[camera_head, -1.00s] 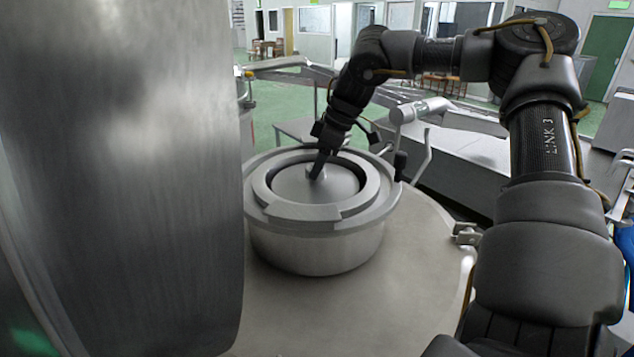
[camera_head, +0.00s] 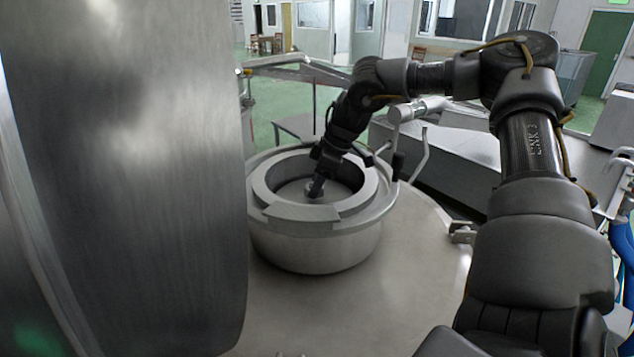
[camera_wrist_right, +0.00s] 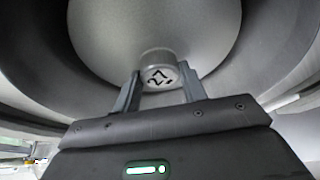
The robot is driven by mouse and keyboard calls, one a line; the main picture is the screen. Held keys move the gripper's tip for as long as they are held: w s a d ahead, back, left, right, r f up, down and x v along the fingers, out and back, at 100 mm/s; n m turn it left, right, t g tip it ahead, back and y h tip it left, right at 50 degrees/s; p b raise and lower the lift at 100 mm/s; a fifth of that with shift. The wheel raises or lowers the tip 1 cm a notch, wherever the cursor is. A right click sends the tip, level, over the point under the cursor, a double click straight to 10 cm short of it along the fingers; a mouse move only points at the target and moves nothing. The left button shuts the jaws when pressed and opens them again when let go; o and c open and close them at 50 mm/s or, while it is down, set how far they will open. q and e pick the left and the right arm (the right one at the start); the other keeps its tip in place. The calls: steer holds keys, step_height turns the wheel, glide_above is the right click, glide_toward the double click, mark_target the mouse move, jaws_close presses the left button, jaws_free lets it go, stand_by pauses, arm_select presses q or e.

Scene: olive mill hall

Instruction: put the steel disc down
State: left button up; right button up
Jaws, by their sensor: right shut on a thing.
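The steel disc (camera_head: 292,193) is down inside the round steel vessel (camera_head: 318,255), below its thick rim, and only part of it shows. In the right wrist view the disc (camera_wrist_right: 205,28) is a smooth grey plate with a short round knob (camera_wrist_right: 158,70) bearing dark markings. My right gripper (camera_head: 316,188) reaches down through the opening from above. Its two fingers (camera_wrist_right: 160,90) are on either side of the knob, shut on it. Whether the disc's underside touches anything is hidden. My left gripper is not in view.
A large curved steel body (camera_head: 125,180) fills the left side, close to the vessel. The vessel stands on a round pale metal top (camera_head: 380,290), bare in front. Bent pipes and handles (camera_head: 418,150) stand just behind and right of the vessel.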

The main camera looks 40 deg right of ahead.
steer(key=shift+w+d+f+b, duration=0.1)
steer(key=shift+f+b, duration=0.35)
steer(key=shift+f, duration=0.05)
steer(key=o, duration=1.3)
steer(key=shift+c, duration=0.2)
steer(key=shift+r, duration=0.1)
steer(key=shift+r+p, duration=0.3)
steer(key=shift+p, duration=0.2)
steer(key=shift+r+p, duration=0.5)
steer(key=shift+p, duration=0.05)
steer(key=shift+b+v, duration=1)
steer(key=shift+v, duration=0.25)
steer(key=b+v, duration=0.2)
steer(key=v, duration=0.7)
steer(key=shift+s, duration=0.25)
